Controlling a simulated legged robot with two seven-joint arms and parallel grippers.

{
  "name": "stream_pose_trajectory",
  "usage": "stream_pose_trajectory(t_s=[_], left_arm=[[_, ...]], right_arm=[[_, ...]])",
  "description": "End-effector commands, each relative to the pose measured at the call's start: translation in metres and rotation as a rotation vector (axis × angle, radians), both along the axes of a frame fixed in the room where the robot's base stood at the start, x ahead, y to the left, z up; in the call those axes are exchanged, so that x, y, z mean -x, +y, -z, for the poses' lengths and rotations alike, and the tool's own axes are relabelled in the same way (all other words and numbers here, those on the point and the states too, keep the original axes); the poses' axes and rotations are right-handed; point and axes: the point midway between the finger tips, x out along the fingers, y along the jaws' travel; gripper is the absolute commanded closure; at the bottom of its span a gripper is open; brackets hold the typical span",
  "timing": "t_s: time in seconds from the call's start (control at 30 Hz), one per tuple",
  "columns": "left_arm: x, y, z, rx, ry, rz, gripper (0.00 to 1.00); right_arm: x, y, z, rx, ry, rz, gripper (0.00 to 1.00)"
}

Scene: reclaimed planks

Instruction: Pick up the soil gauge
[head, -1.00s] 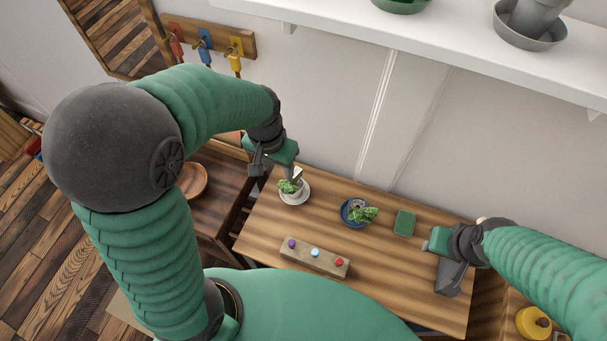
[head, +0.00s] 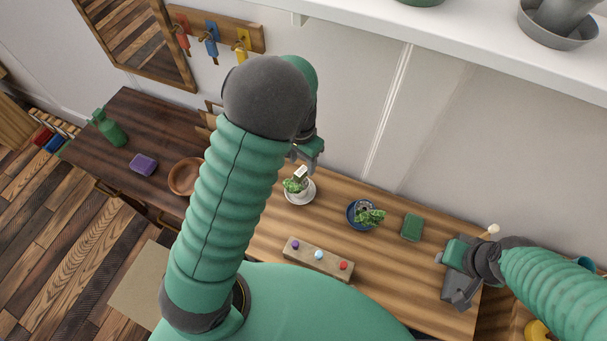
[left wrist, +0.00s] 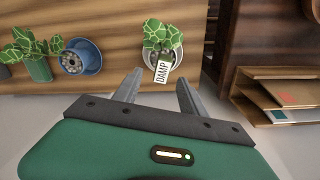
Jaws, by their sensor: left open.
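The soil gauge (head: 301,173) is a small white tag standing in a potted plant with green leaves. In the left wrist view the gauge (left wrist: 161,72) reads "DAMP" and leans in front of the plant (left wrist: 159,36). The plant's pot stands on a pale saucer (head: 300,198) at the table's back left. My left gripper (head: 296,158) is open just above and behind the gauge. In the left wrist view its fingers (left wrist: 160,92) are spread with the gauge beyond their tips, and nothing is between them. My right gripper (head: 460,285) is over the table's right end; its jaw opening is unclear.
A wooden block with coloured buttons (head: 318,257) lies in front. A white shelf (head: 430,30) overhangs behind. A dark side table (head: 110,165) is left.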

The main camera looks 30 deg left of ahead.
Motion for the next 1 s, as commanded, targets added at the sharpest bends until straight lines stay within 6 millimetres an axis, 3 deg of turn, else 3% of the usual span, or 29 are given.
stream_pose_trajectory(t_s=[0.33,0.6,0.9,1.0], left_arm=[[0.001,-0.003,0.051,0.000,0.001,-0.001,0.51],[0.001,-0.003,0.056,0.000,-0.002,-0.001,0.52],[0.001,-0.003,0.055,0.000,-0.001,-0.001,0.92],[0.001,-0.003,0.056,0.000,-0.001,-0.001,1.00]], right_arm=[[0.000,0.000,-0.004,0.000,0.000,-0.001,0.64],[0.000,0.000,-0.004,0.000,0.000,0.000,0.64],[0.000,0.000,-0.004,0.000,0.000,0.000,0.64],[0.000,0.000,-0.004,0.000,0.000,0.000,0.64]])
